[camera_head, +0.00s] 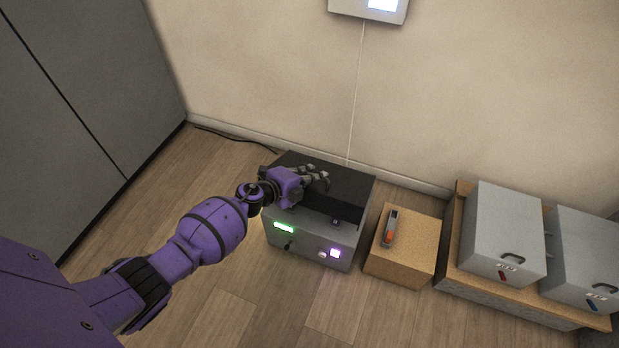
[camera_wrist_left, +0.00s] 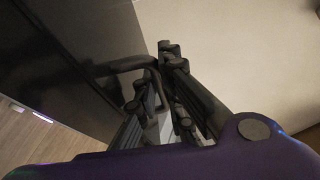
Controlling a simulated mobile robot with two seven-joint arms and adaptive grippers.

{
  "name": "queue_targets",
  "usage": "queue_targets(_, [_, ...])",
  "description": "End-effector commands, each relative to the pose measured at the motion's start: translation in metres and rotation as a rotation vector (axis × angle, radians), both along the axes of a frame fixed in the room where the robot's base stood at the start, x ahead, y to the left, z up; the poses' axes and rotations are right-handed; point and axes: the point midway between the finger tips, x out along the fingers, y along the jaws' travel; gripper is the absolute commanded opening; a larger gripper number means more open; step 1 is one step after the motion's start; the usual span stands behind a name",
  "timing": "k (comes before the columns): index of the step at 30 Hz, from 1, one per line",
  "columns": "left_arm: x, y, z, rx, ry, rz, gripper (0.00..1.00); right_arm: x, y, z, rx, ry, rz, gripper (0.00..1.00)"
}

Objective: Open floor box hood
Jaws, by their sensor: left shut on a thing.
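The floor box (camera_head: 308,238) is a grey box on the floor against the wall, with a green display, knobs and a lit purple-white panel on its front. Its dark hood (camera_head: 352,187) shows at the top; how far it is raised is hard to tell. My left gripper (camera_head: 322,179) is over the top of the box. In the left wrist view my left gripper (camera_wrist_left: 165,75) is shut on a dark bar handle (camera_wrist_left: 132,65) beside the dark hood panel (camera_wrist_left: 65,60). The fingers hide part of the handle. My right gripper is not in view.
A wooden block (camera_head: 412,245) with an orange-and-grey tool (camera_head: 390,228) stands right of the box. Two grey handled cases (camera_head: 503,230) sit on a wooden platform further right. A grey cabinet (camera_head: 90,100) stands left. The floor in front is clear.

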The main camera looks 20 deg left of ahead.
Motion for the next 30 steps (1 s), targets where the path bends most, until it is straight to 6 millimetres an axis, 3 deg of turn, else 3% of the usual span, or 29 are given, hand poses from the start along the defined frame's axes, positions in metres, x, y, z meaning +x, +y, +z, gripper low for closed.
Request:
queue_targets(1, [0.006,0.002,0.014,0.009,0.007,-0.004,0.00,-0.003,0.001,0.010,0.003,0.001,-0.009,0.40])
queue_targets(9, [0.012,0.001,0.018,0.008,0.067,-0.003,0.00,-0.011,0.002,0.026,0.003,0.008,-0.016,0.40])
queue_targets(25, [0.013,0.000,0.016,0.008,0.082,-0.003,0.00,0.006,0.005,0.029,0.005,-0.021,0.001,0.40])
queue_targets(26, [0.013,0.000,0.016,0.008,0.082,-0.002,0.12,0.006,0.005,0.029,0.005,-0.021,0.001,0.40])
queue_targets(27, [0.013,0.000,0.016,0.008,0.082,-0.002,0.16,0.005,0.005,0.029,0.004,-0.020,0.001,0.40])
queue_targets(30, [0.013,0.000,0.016,0.006,0.083,-0.002,0.16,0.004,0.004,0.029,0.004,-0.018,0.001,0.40])
